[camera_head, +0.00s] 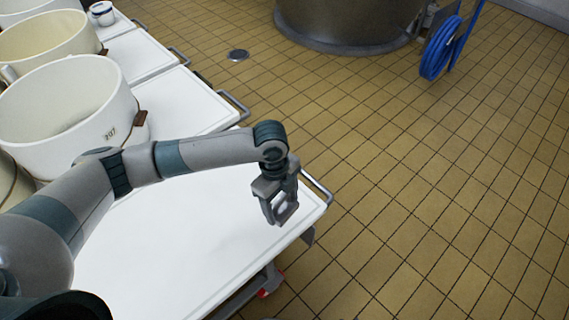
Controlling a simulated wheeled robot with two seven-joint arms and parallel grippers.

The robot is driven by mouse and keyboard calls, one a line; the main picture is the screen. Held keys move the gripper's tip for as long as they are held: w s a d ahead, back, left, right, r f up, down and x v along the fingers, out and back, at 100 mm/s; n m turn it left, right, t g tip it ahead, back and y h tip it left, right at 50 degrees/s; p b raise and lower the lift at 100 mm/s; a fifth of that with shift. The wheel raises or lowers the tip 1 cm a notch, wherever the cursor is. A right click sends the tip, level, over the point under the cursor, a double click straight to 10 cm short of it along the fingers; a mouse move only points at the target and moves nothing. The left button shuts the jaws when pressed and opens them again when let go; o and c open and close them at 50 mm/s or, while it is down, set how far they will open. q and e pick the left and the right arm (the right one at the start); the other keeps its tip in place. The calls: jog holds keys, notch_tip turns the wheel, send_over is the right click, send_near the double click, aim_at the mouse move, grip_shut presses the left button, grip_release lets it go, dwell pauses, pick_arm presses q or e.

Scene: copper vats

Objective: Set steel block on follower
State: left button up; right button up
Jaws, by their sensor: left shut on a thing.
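My left gripper (280,208) points down over the near white table, close to its right edge. It is shut on a small grey thing, which I take for the steel block; the fingers hide most of it and its shape is hard to tell. I cannot make out a follower as a separate thing. A large white round mould (62,118) marked 107 stands open at the left, behind my left arm, and the gripper is well to the right of it. My right gripper is not in view.
The near white table (165,245) has a clear top, with a metal handle (317,187) at its right corner. More white tables and open moulds (48,36) run up the left.

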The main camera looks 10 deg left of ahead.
pick_arm(q)
jog(key=a+n, duration=0.1)
jog(key=n, duration=0.1)
jog(key=s+a+n, duration=0.1)
jog(key=a+r+n, duration=0.1)
jog(key=n, duration=0.1)
jog(key=shift+s+n+t, duration=0.3)
jog(key=shift+s, duration=0.1)
jog(key=s+a+r+n, duration=0.2)
jog(key=a+n, duration=0.2)
jog(key=n, duration=0.5)
jog(key=s+a+r+n+t+y, duration=0.1)
jog(key=s+a+r+n, duration=0.1)
jog(key=a+n, duration=0.3)
jog(key=s+n, duration=0.1)
jog(key=n, duration=0.3)
jog(key=shift+s+r, duration=0.35)
jog(key=shift+a, duration=0.1)
